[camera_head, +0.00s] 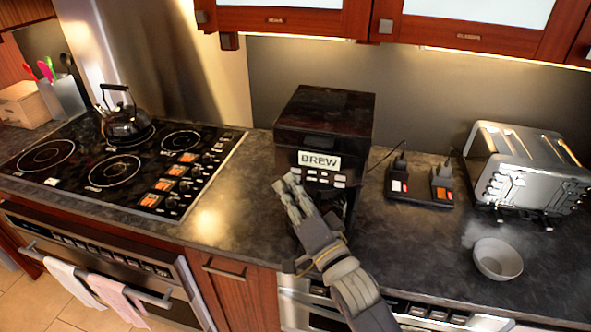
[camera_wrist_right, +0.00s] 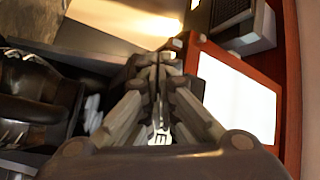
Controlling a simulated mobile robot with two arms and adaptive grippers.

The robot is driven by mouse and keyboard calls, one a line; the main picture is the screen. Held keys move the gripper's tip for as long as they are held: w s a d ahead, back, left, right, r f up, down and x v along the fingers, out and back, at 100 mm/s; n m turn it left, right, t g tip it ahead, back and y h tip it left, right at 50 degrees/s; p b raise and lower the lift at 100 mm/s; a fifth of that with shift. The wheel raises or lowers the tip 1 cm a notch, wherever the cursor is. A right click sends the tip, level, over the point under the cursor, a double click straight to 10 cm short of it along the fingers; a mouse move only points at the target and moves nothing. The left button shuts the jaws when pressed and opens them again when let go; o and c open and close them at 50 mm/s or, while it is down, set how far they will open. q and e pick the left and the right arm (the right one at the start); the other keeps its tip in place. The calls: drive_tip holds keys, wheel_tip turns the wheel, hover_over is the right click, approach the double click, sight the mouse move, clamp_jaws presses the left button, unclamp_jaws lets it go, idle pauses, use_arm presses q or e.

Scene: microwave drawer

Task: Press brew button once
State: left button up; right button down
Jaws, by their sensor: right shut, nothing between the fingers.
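A dark coffee maker (camera_head: 322,110) stands on the counter against the back wall. Its front carries a white label reading BREW (camera_head: 319,160) with a row of several pale buttons (camera_head: 318,178) just below it. My right gripper (camera_head: 288,184) is shut and empty, with its tips at the left part of the machine's front, just left of the buttons. I cannot tell whether the tips touch the machine. In the right wrist view the shut fingers (camera_wrist_right: 160,105) fill the middle and no button is clear. My left gripper is not in view.
A cooktop (camera_head: 120,165) with a black kettle (camera_head: 126,120) lies to the left. Two small black devices (camera_head: 420,189) with cords, a metal toaster (camera_head: 525,165) and a grey bowl (camera_head: 498,259) are to the right. Wooden cabinets (camera_head: 480,30) hang above. Bare counter (camera_head: 235,215) lies left of the machine.

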drive_tip(key=s, duration=0.2)
drive_tip(key=s+a+p, duration=0.1)
drive_tip(key=s, duration=0.1)
drive_tip(key=shift+s+a+p, duration=0.15)
drive_tip(key=shift+s+p, duration=0.15)
drive_tip(key=shift+s, duration=0.1)
drive_tip(key=shift+f, duration=0.1)
idle(0.6)
